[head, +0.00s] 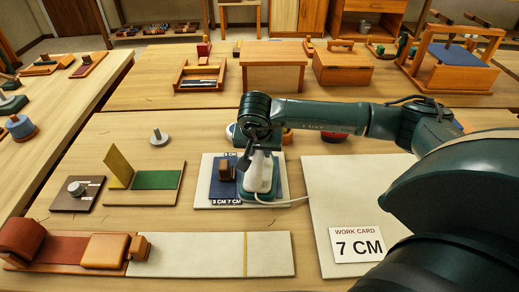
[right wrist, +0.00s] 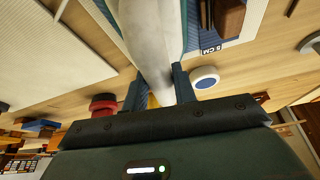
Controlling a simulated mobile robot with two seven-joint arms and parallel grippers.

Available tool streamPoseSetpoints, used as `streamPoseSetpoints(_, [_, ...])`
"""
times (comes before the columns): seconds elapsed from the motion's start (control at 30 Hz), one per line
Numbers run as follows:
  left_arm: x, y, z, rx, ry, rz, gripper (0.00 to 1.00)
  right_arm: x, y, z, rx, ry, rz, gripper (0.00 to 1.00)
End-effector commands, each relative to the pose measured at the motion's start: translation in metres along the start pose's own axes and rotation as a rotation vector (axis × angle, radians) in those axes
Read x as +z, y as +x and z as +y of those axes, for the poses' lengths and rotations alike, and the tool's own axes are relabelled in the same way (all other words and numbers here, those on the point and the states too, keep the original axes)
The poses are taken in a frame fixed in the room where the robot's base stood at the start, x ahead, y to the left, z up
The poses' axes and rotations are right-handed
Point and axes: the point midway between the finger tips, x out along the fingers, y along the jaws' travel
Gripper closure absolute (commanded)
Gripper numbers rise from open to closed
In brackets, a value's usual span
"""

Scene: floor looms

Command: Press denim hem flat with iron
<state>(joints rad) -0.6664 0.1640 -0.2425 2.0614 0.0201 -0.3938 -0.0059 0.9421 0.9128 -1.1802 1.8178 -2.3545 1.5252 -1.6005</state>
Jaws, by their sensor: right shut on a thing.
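My right gripper (head: 258,148) is shut on the top of a white iron (head: 260,172) with a green base. The iron is upright over the right part of the blue denim (head: 222,190), and its cord runs off to the right. I cannot tell whether its base touches the cloth. The denim lies on a pale board with centimetre labels, and a brown wooden block (head: 227,171) is on its left part. In the right wrist view the fingers (right wrist: 158,92) sit on either side of the white iron body. The work card (head: 357,244) reads 7 CM. My left gripper is not in view.
A pale mat (head: 345,185) lies right of the denim board. A green pad with a yellow flap (head: 120,167) stands to the left. A long pale strip with a red roller (head: 20,238) lies in front. Wooden boxes (head: 273,68) stand on the table behind.

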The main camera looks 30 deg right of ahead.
Motion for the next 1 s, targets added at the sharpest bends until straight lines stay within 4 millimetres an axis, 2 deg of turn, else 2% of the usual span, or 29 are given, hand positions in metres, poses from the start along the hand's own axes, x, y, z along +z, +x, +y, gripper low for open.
streamPoseSetpoints(0.27, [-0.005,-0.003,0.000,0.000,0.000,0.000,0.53,-0.003,-0.008,-0.001,-0.002,0.000,0.000,1.00])
streamPoseSetpoints(1.0, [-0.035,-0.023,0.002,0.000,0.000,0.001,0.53,-0.029,-0.066,-0.001,-0.003,0.001,0.003,1.00])
